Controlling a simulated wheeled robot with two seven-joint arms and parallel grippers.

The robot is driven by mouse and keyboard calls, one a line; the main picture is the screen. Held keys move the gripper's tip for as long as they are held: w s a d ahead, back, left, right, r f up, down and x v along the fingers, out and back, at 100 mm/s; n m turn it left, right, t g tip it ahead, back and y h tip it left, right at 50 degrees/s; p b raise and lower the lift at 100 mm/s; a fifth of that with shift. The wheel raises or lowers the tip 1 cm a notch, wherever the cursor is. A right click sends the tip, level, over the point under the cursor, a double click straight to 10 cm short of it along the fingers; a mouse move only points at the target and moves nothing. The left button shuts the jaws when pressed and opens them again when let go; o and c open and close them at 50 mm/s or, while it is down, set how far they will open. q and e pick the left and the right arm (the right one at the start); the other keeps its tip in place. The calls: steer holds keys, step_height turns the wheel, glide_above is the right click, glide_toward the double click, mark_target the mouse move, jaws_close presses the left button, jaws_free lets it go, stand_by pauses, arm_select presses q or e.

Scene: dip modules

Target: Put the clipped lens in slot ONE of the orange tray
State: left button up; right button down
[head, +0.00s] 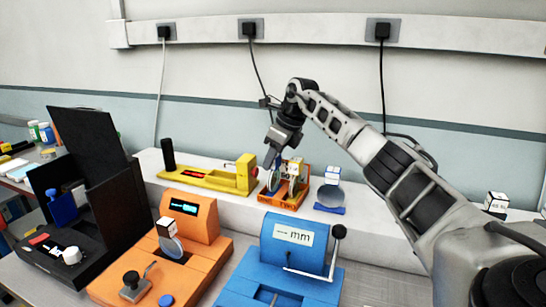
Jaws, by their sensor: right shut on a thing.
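The orange tray (279,205) stands on the white ledge at the back, just right of the picture's middle. My right gripper (273,160) reaches down to its left side and is shut on a clipped lens (272,181), a round pale disc seen nearly edge-on. The lens is at the tray's left part; I cannot tell whether it is seated in a slot or just above. Another rimmed disc with a white clip block (293,164) stands in the tray beside it. Slot labels are too small to read. My left gripper is not in view.
A yellow rail device (205,180) is left of the tray; a dark disc on a blue stand (331,195) is right. In front are an orange instrument (195,265) holding a clipped lens (171,245), a blue "mm" gauge (293,240) and an open black box (90,150).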

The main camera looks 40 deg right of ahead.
steer(key=c, duration=1)
jaws_free()
steer(key=v, duration=1.2)
steer(key=shift+b, duration=0.4)
